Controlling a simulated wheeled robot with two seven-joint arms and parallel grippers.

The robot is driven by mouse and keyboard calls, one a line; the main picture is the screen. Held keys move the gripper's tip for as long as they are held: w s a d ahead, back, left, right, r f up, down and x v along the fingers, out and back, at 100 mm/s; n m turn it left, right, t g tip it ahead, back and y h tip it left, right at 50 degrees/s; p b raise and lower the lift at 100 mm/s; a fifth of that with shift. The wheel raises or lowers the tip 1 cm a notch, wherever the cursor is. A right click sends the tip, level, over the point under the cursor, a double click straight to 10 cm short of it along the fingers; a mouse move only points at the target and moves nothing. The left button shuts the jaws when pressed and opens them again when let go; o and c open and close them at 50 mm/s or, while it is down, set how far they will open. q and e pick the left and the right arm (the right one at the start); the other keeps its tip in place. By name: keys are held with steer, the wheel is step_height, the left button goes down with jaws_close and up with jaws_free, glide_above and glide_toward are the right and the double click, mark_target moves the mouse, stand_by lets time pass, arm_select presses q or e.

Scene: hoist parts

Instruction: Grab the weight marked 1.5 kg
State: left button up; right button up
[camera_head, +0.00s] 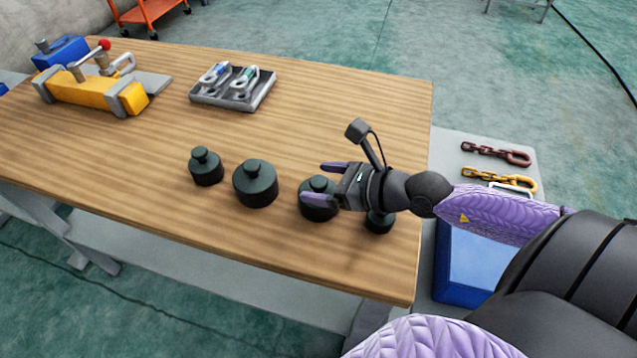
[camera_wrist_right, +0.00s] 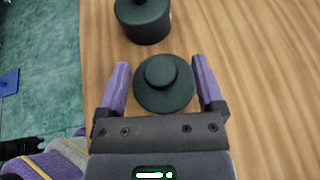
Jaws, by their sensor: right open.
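Several dark green cylindrical weights with knobs stand upright in a row on the wooden table. From left to right in the head view they are a small one (camera_head: 206,169), a larger one (camera_head: 255,186), a third (camera_head: 317,185) partly behind my right gripper, and a fourth (camera_head: 379,224) partly under my wrist. My right gripper (camera_head: 330,184) is open around the third weight. In the right wrist view that weight (camera_wrist_right: 164,84) sits between the open fingers (camera_wrist_right: 160,65), with the larger weight (camera_wrist_right: 143,22) beyond. No mass marking is readable. My left gripper is not in view.
A grey tray with shackles (camera_head: 233,87) and a yellow hoist part (camera_head: 88,92) lie farther back on the table (camera_head: 330,110). Chains (camera_head: 497,153) lie on a grey surface at right, above a blue bin (camera_head: 470,265). The table middle is clear.

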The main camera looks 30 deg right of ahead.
steer(key=shift+w+a+f, duration=0.3)
steer(key=shift+w+a, duration=0.05)
steer(key=shift+w, duration=0.2)
jaws_close()
stand_by(1.0)
steer(key=shift+r, duration=0.1)
